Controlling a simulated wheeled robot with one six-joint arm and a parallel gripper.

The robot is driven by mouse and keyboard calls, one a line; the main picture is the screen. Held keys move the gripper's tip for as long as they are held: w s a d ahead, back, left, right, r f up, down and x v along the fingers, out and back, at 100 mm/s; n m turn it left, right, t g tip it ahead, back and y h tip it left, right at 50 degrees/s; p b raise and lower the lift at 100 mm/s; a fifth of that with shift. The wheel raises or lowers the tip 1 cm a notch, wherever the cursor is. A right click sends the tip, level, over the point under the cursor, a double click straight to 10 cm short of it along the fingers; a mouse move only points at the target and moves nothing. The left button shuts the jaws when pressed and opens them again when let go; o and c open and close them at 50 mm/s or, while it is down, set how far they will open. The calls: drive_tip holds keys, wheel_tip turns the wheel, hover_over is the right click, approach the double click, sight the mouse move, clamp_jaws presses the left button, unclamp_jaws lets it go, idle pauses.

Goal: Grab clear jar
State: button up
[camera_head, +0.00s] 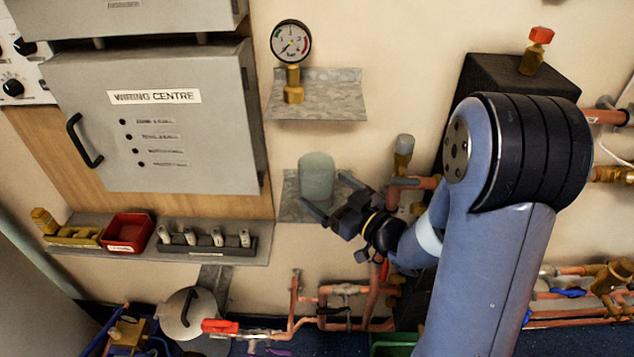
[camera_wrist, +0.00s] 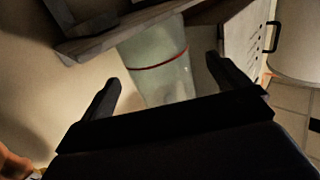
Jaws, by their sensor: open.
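The clear jar (camera_head: 317,178) is a pale greenish, see-through cylinder standing on a small grey metal shelf (camera_head: 291,206) on the wall. In the wrist view the jar (camera_wrist: 160,70) has a red band around it and shows between my two fingers. My gripper (camera_head: 328,197) is open, just to the right of and in front of the jar in the head view. It also shows open in the wrist view (camera_wrist: 163,88), with one finger on each side of the jar's picture. I cannot tell whether the fingers touch the jar.
Another metal shelf (camera_head: 330,100) with a pressure gauge (camera_head: 291,42) is above. A grey wiring centre box (camera_head: 155,125) is left. A lower shelf holds a red bin (camera_head: 128,232) and a dark rack (camera_head: 205,243). Copper pipes (camera_head: 335,291) run below my gripper.

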drive_tip(key=shift+p+x, duration=0.65)
drive_tip(key=shift+x, duration=2.3)
drive_tip(key=shift+c, duration=0.5)
drive_tip(key=c, duration=1)
